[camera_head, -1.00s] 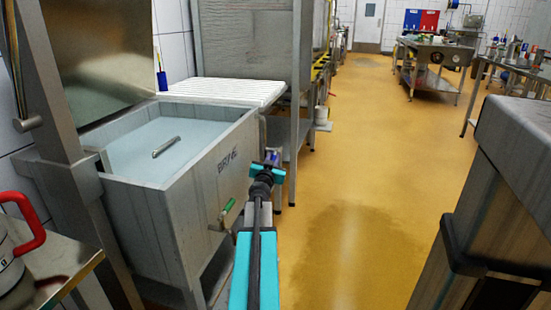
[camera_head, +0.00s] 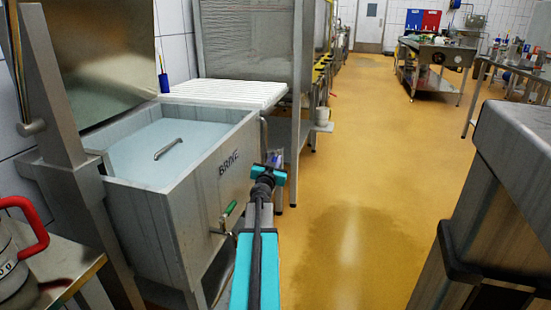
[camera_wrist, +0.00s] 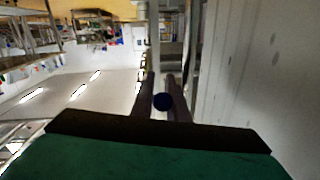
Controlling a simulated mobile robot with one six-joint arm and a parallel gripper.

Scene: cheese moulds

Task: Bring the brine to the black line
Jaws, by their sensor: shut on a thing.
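The brine tank (camera_head: 190,215) is a grey steel vat marked BRINE, on the left in the head view. Pale blue brine (camera_head: 140,148) fills it to somewhat below the rim. A bent steel rod (camera_head: 168,148) lies at its surface. I cannot make out a black line. A green-handled valve (camera_head: 229,208) is on the tank's front side, low down. My gripper (camera_head: 272,158) is at the tank's far right corner.
A white slatted board (camera_head: 225,91) lies behind the tank. A steel cabinet (camera_head: 500,180) stands close on the right. A red-handled jug (camera_head: 15,265) is on a table at lower left. The yellow floor (camera_head: 350,180) between is clear, with a wet patch.

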